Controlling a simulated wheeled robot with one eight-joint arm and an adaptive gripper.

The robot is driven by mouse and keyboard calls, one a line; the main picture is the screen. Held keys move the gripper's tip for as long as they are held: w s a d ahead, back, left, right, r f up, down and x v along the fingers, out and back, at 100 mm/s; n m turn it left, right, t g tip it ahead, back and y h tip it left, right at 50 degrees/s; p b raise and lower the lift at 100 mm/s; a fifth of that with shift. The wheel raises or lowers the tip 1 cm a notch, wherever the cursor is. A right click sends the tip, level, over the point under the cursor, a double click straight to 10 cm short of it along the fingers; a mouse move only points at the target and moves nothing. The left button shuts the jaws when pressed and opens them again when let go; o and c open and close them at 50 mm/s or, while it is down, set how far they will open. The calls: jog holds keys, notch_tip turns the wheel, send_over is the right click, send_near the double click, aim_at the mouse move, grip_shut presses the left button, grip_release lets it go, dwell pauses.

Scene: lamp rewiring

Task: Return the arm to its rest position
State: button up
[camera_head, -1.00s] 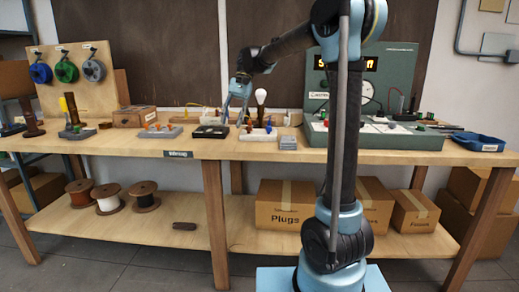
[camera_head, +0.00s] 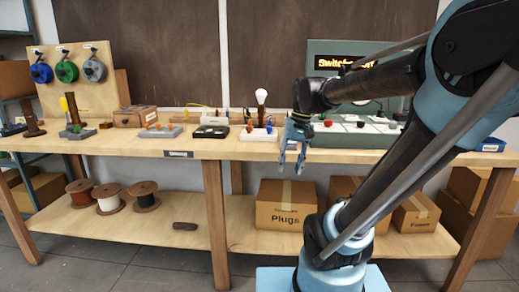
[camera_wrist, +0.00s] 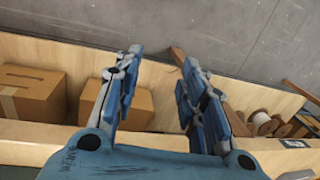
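My gripper (camera_head: 291,160) hangs in front of the workbench's (camera_head: 130,143) front edge in the head view, fingers pointing down. Its two fingers are spread apart with nothing between them, which also shows in the wrist view (camera_wrist: 165,80). My arm reaches up from the base at the lower right and bends back left toward the bench. A white bulb (camera_head: 261,96) stands upright on a pale base on the bench, just left of my gripper and apart from it.
A test panel (camera_head: 325,49) with a lit display stands at the back right, partly hidden by my arm. Wire spools (camera_head: 110,198) and cardboard boxes (camera_head: 286,205) sit on the lower shelf. A spool board (camera_head: 95,92) stands at the back left. Floor in front is clear.

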jog(key=s+d+f+t+h, duration=0.1)
jog(key=s+d+f, duration=0.3)
jog(key=f, duration=0.2)
jog(key=s+d+f+t+h, duration=0.1)
jog(key=s+d+f, duration=0.3)
jog(key=f, duration=0.3)
jog(key=shift+s+d+f, duration=0.2)
jog(key=shift+s+d, duration=0.1)
jog(key=shift+s, duration=0.3)
jog(key=shift+w+f, duration=0.2)
jog(key=shift+w, duration=0.25)
jog(key=shift+c, duration=0.6)
